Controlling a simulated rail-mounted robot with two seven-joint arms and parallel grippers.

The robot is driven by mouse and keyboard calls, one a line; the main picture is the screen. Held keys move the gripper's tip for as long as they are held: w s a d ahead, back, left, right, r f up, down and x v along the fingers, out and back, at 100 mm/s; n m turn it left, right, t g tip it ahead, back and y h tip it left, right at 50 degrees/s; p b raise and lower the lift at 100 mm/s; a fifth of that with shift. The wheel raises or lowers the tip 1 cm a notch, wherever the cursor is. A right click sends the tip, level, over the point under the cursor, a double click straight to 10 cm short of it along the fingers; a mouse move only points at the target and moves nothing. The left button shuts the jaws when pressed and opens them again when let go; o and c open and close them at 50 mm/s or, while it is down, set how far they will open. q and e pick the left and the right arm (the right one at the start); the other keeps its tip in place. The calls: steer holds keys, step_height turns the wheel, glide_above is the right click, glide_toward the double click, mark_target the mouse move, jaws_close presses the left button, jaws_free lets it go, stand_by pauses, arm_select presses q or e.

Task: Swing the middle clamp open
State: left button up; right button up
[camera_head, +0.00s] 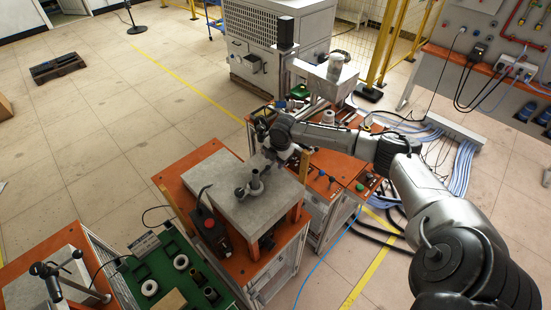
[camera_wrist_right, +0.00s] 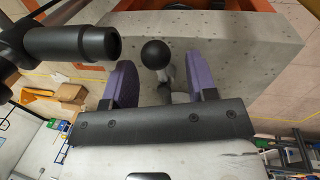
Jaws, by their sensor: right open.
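The middle clamp (camera_head: 252,188) stands on top of a grey concrete slab (camera_head: 230,208) in the head view. In the right wrist view its lever with a round black knob (camera_wrist_right: 156,54) shows between my right gripper's purple fingers. My right gripper (camera_head: 270,156) is just beyond the clamp in the head view, with its fingers hard to make out there. In the wrist view the gripper (camera_wrist_right: 161,78) is open, with a gap visible on each side of the knob. A dark cylinder (camera_wrist_right: 75,45) juts in from the left there. My left gripper is not in view.
The slab rests on an orange-topped bench (camera_head: 185,180). A dark box (camera_head: 208,225) with a red knob stands at its front left. Another clamp (camera_head: 55,275) stands at the lower left. A green tray (camera_head: 160,270) holds rings and parts. Open floor lies on the left.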

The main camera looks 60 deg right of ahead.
steer(key=shift+f, duration=0.15)
jaws_close()
steer(key=shift+w+a, duration=0.1)
stand_by(0.4)
